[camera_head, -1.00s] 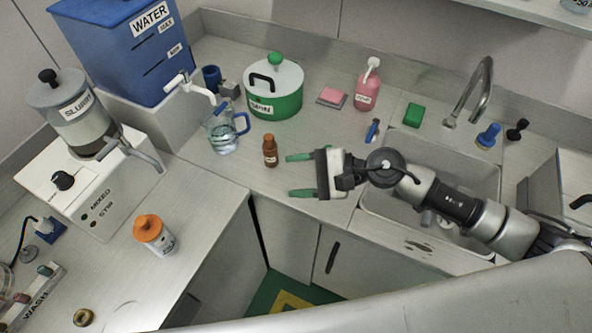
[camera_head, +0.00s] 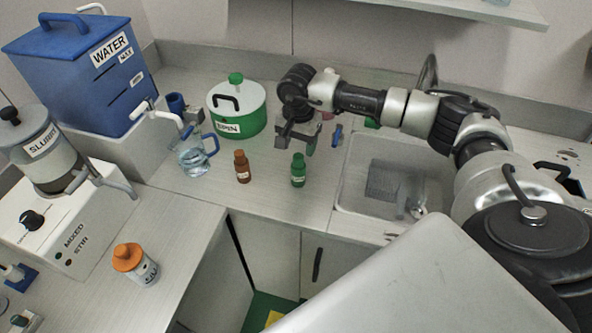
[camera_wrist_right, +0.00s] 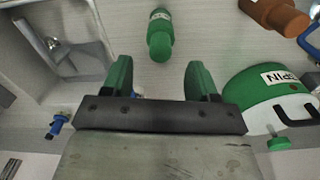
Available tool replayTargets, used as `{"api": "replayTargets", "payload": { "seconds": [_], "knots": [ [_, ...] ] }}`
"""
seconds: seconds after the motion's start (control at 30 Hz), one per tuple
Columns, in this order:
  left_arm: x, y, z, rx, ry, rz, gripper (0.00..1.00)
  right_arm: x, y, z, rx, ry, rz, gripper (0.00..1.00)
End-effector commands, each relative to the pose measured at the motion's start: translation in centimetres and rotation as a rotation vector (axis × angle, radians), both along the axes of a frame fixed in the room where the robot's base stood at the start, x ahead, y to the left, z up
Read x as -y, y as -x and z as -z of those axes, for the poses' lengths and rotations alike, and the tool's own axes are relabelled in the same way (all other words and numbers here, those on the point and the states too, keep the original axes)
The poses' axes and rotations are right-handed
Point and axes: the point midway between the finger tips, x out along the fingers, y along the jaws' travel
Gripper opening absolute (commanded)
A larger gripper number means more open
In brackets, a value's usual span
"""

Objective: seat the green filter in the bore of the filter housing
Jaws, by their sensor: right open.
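I cannot make out a clear green filter or a filter housing with a bore. A small green bottle (camera_head: 298,170) with a white label stands upright on the counter, left of the sink; it also shows in the right wrist view (camera_wrist_right: 160,36). My right gripper (camera_wrist_right: 160,76) is open and empty, its green fingers apart, with the green bottle beyond the gap between them. In the head view the right gripper hangs over the counter behind the bottle, its fingers mostly hidden. A green block (camera_head: 372,122) is partly hidden behind my right arm. My left gripper is not in view.
A brown bottle (camera_head: 242,167) stands left of the green bottle. The green SPIN pot (camera_head: 237,121), a water jug (camera_head: 194,156) and the blue WATER tank (camera_head: 88,80) are further left. The sink (camera_head: 348,187) is right. An orange-capped bottle (camera_head: 143,270) stands on the left counter.

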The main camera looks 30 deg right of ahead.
Motion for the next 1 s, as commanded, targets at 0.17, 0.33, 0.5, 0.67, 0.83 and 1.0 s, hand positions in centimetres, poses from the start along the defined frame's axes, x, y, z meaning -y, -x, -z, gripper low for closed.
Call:
{"api": "replayTargets", "payload": {
  "seconds": [0.17,0.33,0.5,0.67,0.83,1.0],
  "knots": [
    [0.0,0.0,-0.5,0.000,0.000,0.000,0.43,-0.1,0.0,1.2,-0.002,-0.003,-0.002,0.59],
    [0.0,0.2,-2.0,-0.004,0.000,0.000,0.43,0.1,0.0,3.5,-0.004,-0.003,-0.001,0.59],
    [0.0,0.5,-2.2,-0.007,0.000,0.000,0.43,0.1,-0.1,5.7,-0.001,-0.003,-0.001,0.59],
    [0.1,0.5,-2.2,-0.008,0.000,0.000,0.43,0.1,-0.2,6.1,0.002,-0.003,-0.003,0.59],
    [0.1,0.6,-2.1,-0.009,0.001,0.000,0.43,0.1,-0.2,6.1,0.002,-0.003,-0.003,0.52],
    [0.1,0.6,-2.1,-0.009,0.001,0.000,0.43,0.2,-0.1,6.1,0.002,-0.003,-0.003,0.25]
  ]
}}
